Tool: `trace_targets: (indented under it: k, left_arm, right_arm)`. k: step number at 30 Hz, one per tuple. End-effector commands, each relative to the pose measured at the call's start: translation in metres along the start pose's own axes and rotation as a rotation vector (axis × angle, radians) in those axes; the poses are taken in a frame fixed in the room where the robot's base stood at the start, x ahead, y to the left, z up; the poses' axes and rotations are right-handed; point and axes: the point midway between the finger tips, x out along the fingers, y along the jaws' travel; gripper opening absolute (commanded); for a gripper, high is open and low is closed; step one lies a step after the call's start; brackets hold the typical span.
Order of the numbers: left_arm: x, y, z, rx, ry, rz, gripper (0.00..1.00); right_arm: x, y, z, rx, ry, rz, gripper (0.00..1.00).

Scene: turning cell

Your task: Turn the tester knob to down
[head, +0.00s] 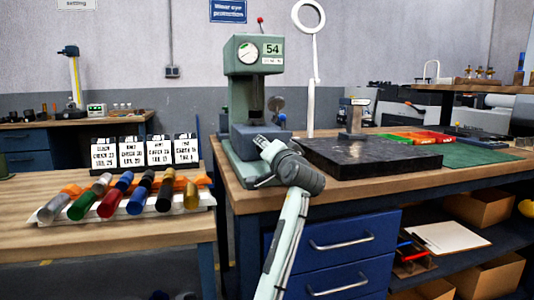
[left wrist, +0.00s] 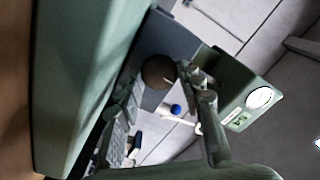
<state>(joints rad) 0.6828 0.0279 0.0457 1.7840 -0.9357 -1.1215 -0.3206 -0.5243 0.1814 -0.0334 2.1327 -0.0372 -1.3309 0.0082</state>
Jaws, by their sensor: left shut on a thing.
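The tester (head: 244,95) is a green machine with a round dial and a "54" display, standing on the wooden bench. Its dial head also shows turned sideways in the left wrist view (left wrist: 250,95). The knob (left wrist: 157,70) is dark and round with a short pale mark, which points right in the left wrist view, towards the dial side. My left gripper (head: 263,143) is at the front of the tester's lower body; its fingers (left wrist: 160,84) are shut on the knob. In the head view the knob is hidden behind the gripper. My right gripper is not in view.
A black surface plate (head: 368,158) lies right of the tester, with a white ring lamp (head: 308,15) behind. A lower table at left holds a rack of coloured cylinders (head: 130,208) and several label cards (head: 145,152). Blue drawers (head: 335,243) are below my forearm.

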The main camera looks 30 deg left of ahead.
Motion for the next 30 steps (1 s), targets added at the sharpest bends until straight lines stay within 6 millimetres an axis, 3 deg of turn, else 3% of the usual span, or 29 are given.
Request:
trace_targets:
  k: [20, 21, 26, 30]
  left_arm:
    - [0.0003, -0.0004, 0.0006, -0.069, -0.002, 0.0, 0.08]
    - [0.0003, -0.0004, 0.0006, -0.069, -0.002, 0.0, 0.38]
    - [0.0002, -0.0003, 0.0004, -0.068, -0.001, 0.0, 0.57]
    - [0.0002, -0.0003, 0.0002, -0.068, -0.001, 0.0, 0.57]
  right_arm:
    - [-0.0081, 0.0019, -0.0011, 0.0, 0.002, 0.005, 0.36]
    - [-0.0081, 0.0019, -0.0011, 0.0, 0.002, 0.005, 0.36]
    - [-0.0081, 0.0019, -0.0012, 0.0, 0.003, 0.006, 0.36]
    - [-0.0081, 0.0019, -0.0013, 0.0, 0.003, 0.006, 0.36]
